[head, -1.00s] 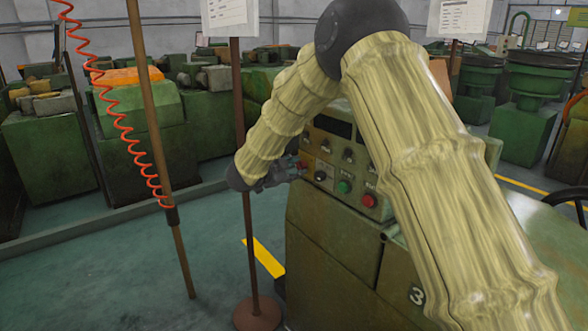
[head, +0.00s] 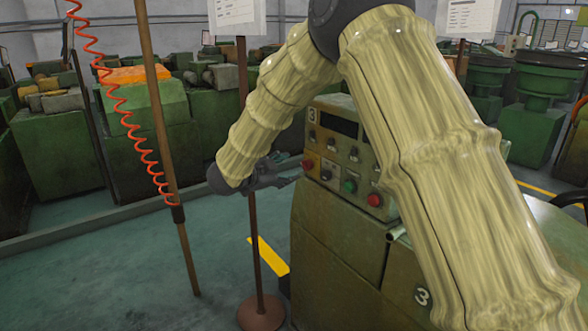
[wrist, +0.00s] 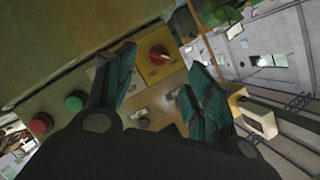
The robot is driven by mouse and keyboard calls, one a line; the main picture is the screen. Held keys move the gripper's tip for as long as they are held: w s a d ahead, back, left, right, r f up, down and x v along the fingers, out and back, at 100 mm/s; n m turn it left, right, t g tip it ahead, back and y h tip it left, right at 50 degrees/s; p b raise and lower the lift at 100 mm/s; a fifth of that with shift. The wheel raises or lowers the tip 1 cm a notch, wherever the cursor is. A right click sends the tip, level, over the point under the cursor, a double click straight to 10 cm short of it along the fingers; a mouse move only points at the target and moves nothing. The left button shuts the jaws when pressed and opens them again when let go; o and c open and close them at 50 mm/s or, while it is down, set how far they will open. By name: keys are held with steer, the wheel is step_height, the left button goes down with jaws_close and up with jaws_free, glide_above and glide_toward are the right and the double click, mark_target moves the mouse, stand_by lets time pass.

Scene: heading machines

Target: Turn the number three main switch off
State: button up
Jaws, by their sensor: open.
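The green machine marked 3 has a control panel (head: 340,150) with a "3" label at its top left. A red rotary main switch (wrist: 159,55) on a yellow plate sits at the panel's edge; in the head view it is the small red knob (head: 308,165) at the panel's left. Which position it points to is too small to read. My gripper (head: 291,172) is open and empty, just left of the panel. In the wrist view its two fingers (wrist: 165,66) stand either side of the switch's line, apart from it.
The panel also has a green button (head: 349,186), a red button (head: 375,200) and several toggles. A brown stand pole (head: 252,200) rises close behind my forearm. Another pole (head: 165,150) and a coiled red hose (head: 120,110) are further left. Open floor lies at lower left.

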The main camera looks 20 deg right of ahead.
steer(key=shift+v, duration=2.15)
steer(key=shift+f, duration=0.1)
